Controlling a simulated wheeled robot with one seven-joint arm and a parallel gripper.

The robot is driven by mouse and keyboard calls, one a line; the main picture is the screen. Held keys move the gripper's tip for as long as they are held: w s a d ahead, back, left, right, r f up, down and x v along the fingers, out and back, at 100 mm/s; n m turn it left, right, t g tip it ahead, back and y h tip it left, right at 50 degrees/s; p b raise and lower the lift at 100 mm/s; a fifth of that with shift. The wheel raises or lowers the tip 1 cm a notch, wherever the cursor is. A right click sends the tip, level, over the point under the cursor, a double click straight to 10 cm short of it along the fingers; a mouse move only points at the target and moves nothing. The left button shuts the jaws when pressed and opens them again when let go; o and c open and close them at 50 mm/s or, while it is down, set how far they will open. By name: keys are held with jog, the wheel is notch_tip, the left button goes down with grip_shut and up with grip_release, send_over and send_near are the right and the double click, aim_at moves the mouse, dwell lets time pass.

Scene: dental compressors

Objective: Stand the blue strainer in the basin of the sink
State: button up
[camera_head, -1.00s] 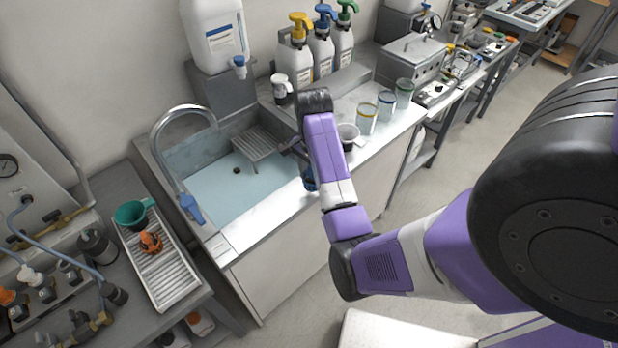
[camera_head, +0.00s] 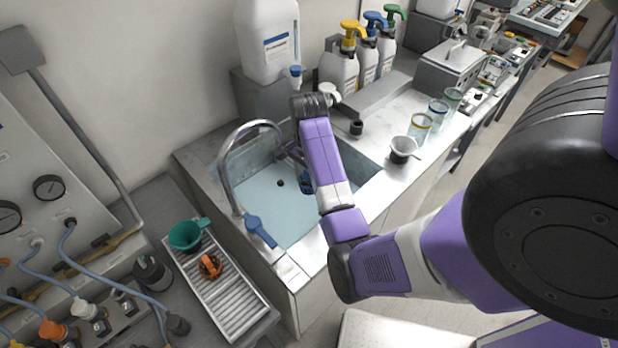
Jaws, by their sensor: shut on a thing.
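The blue strainer (camera_head: 306,183) shows as a small dark-blue piece at the left edge of my forearm, over the sink basin. Most of it is hidden by the arm. My gripper (camera_head: 294,158) is partly hidden behind my purple arm link and is shut on the strainer. The sink (camera_head: 196,168) has a pale blue basin floor (camera_head: 262,205) with a dark drain hole. I cannot tell how high the strainer is above that floor.
A ribbed tray (camera_head: 237,308) holds a green strainer (camera_head: 187,236) and an orange item (camera_head: 210,266). The basin's left part is clear.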

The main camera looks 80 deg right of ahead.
notch_tip(320, 180, down, 18)
jog(key=b, duration=0.4)
jog(key=shift+r, duration=0.1)
jog(key=shift+f+b, duration=1.1)
jog(key=shift+b, duration=0.25)
jog(key=shift+f, duration=0.2)
jog(key=shift+f+b, duration=0.85)
jog(key=shift+f, duration=0.3)
jog(key=o, duration=1.4)
jog(key=c, duration=0.4)
jog(key=shift+r, duration=0.15)
